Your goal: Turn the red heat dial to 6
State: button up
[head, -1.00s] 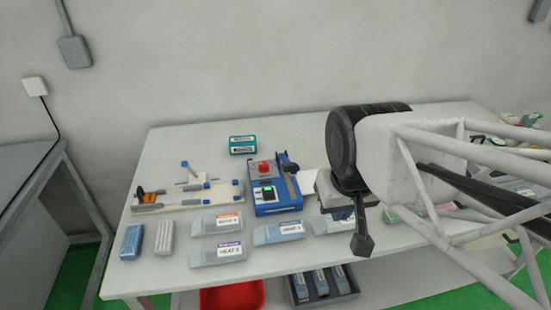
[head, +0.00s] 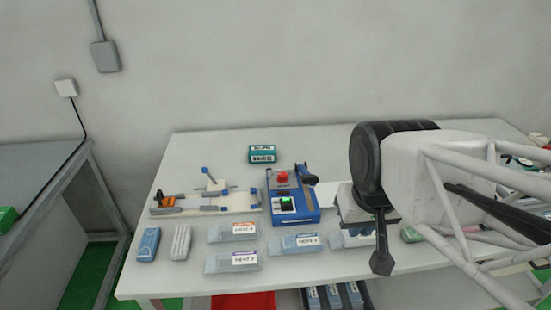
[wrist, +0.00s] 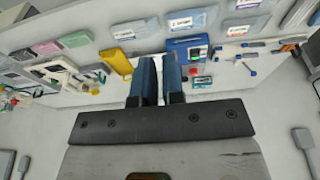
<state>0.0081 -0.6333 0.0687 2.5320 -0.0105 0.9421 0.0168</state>
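The red heat dial (head: 282,177) is a small round knob on top of a blue machine (head: 306,215) in the middle of the table. The machine has a green-lit display on its front and a dark lever at its right side. In the wrist view the blue machine (wrist: 187,44) shows beyond my fingers, with a small red spot beside it; the dial's setting is too small to read.
A teal box (head: 262,154) stands behind the machine. A white jig (head: 228,202) with grey clamps lies to its left. Several labelled clear packs (head: 231,262) lie in front. A red bin (head: 243,302) is under the front edge. My arm covers the table's right side.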

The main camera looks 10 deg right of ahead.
jog(key=o, duration=0.5)
jog(key=shift+w, duration=0.3)
jog(key=o, duration=0.4)
jog(key=w+n, duration=0.1)
jog(key=w, duration=0.2)
jog(key=w+n, duration=0.1)
jog(key=w, duration=0.2)
jog(key=w+a+n, duration=0.1)
jog(key=w, duration=0.2)
jog(key=shift+r+n, duration=0.3)
jog(key=n+g, duration=0.2)
jog(key=n, duration=1)
send_over(283, 174)
jog(key=s, duration=0.1)
notch_tip(283, 174, down, 14)
jog(key=shift+s, duration=0.15)
jog(key=shift+w+a+f+n, duration=0.15)
jog(key=shift+w+f+n, duration=0.25)
jog(key=shift+w+f, duration=0.1)
jog(key=shift+f, duration=0.1)
jog(key=shift+w+f, duration=0.1)
jog(key=shift+f, duration=3.65)
